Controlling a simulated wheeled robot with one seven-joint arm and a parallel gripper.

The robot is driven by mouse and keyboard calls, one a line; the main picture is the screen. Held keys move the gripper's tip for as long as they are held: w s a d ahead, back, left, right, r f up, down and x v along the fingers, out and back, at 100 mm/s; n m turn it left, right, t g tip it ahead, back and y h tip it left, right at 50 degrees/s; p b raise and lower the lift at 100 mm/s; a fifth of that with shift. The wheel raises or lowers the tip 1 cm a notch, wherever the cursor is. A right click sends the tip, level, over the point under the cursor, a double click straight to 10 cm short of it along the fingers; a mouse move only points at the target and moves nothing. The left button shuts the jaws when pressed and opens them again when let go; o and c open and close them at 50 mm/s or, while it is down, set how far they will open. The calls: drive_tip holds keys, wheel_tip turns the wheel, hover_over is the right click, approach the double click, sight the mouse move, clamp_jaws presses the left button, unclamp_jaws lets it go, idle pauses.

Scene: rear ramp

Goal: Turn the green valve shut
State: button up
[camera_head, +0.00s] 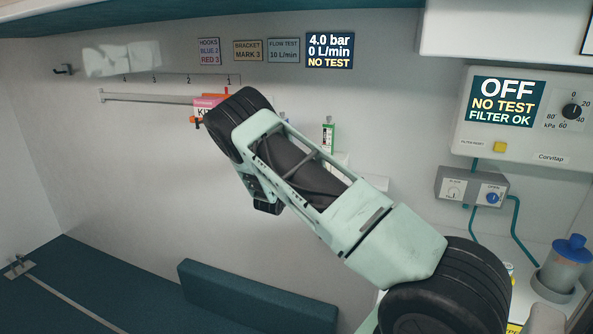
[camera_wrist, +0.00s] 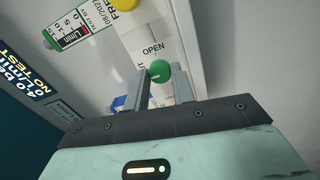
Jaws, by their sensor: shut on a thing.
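The green valve (camera_wrist: 159,71) is a round green knob with a pale pointer mark, seen in the wrist view on a white panel under the printed word OPEN. My gripper (camera_wrist: 161,75) has its two grey fingers on either side of the knob and is shut on it. In the head view my arm covers the valve and the gripper's fingers, so neither shows there.
A flowmeter with a green label (camera_head: 328,136) is mounted on the wall near my arm. The wall display (camera_head: 330,50) reads 4.0 bar, 0 L/min, NO TEST. A suction unit (camera_head: 525,112) reading OFF is at right. A rail (camera_head: 150,97) runs along the left wall.

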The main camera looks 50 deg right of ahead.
drive_tip(key=shift+f, duration=0.1)
drive_tip(key=o, duration=1)
drive_tip(key=shift+a, duration=0.1)
drive_tip(key=b+v, duration=0.4)
drive_tip(key=v, duration=1.3)
drive_tip(key=shift+s+a, duration=0.1)
drive_tip(key=shift+s, duration=0.05)
